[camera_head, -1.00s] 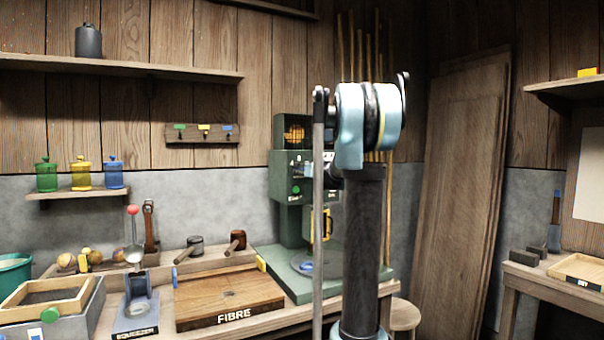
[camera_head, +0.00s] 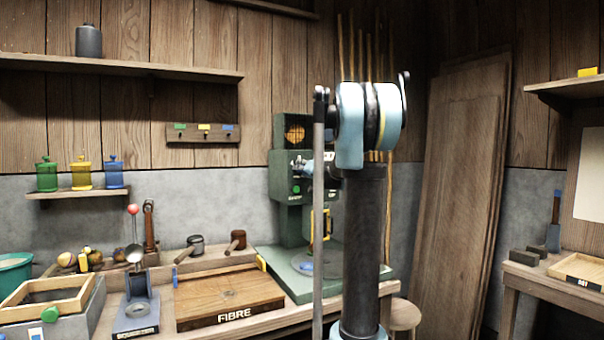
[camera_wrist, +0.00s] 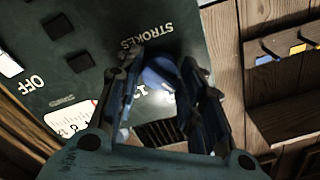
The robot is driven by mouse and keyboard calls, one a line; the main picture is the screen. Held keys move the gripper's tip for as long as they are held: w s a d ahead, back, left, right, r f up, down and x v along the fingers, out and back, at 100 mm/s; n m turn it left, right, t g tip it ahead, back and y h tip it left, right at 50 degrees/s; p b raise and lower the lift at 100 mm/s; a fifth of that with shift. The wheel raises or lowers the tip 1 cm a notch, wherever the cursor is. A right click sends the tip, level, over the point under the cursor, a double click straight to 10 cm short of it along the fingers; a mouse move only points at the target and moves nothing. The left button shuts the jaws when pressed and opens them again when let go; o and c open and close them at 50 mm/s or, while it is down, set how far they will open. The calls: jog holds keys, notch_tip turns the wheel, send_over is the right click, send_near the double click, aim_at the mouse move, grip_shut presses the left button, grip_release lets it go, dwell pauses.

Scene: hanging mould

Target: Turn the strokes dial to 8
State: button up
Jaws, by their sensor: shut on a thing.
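The strokes dial (camera_wrist: 158,75) is a blue knob on the dark green machine panel, beside the white STROKES lettering. The panel appears turned in the wrist view. My gripper (camera_wrist: 161,66) is shut on the dial, with a finger on each side. White numerals show beside the dial, partly hidden by the fingers; I cannot tell which number the dial points to. In the head view my gripper (camera_head: 300,166) is at the front of the green machine (camera_head: 283,158), and the dial is hidden behind it.
The panel also carries OFF lettering (camera_wrist: 33,83), dark square parts (camera_wrist: 58,26), a white scale (camera_wrist: 72,119) and a slotted vent (camera_wrist: 158,133). A hook rack (camera_head: 203,133) hangs left of the machine. The FIBRE board (camera_head: 225,295) lies at its lower left.

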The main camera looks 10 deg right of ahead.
jog(key=m, duration=0.5)
jog(key=shift+d+m, duration=0.1)
jog(key=shift+m, duration=0.3)
dwell(0.4)
jog(key=o, duration=1.1)
jog(key=shift+c, duration=0.2)
jog(key=shift+s, duration=0.1)
jog(key=v, duration=1.1)
jog(key=shift+s, duration=0.35)
jog(key=shift+d, duration=0.1)
